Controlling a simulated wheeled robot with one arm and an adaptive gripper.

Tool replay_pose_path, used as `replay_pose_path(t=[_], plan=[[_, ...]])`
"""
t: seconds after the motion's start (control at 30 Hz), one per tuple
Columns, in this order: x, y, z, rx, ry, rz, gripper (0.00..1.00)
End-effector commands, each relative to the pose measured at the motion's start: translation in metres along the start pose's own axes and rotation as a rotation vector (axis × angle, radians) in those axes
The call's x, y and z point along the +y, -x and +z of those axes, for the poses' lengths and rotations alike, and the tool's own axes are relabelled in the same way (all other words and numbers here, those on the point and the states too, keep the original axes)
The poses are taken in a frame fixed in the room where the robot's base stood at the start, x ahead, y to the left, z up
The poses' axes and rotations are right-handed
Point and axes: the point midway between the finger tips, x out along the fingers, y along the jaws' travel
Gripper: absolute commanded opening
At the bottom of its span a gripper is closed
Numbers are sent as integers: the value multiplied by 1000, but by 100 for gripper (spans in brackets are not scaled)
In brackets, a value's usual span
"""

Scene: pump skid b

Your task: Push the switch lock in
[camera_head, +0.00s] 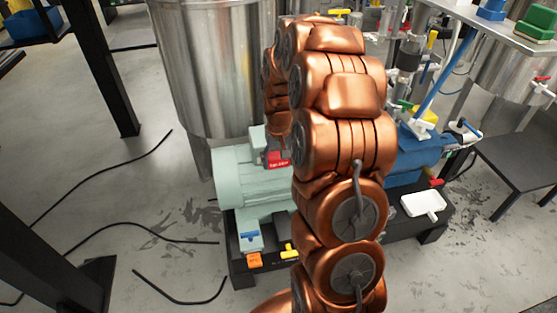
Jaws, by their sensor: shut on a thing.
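A small red block with a white label (278,160) shows at the top of the pale green motor (252,180), beside a pale green box on it. It may be the switch lock, but its label is too small to read. My copper arm rises in front of it and bends over toward the motor. The far end of my arm comes down just above the red block. My gripper's fingers are hidden behind my arm, so I cannot see what they touch. I cannot tell how far in the lock stands.
The motor sits on a black skid base (243,268). An orange block (254,260) and a blue-topped box (250,239) are at its front left. A white tray (423,204) lies at right. A steel tank (212,75) stands behind. Black cables (170,240) cross the floor at left.

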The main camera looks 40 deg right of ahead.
Motion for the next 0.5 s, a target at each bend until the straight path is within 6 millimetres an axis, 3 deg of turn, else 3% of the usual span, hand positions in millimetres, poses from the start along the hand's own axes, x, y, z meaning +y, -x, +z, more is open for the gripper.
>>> replay_pose_path(t=[0.17, 0.5], plan=[[0, 0, 0, -1, 0, 0, 10], [0, 2, -15, 1, 0, 0, 10]])
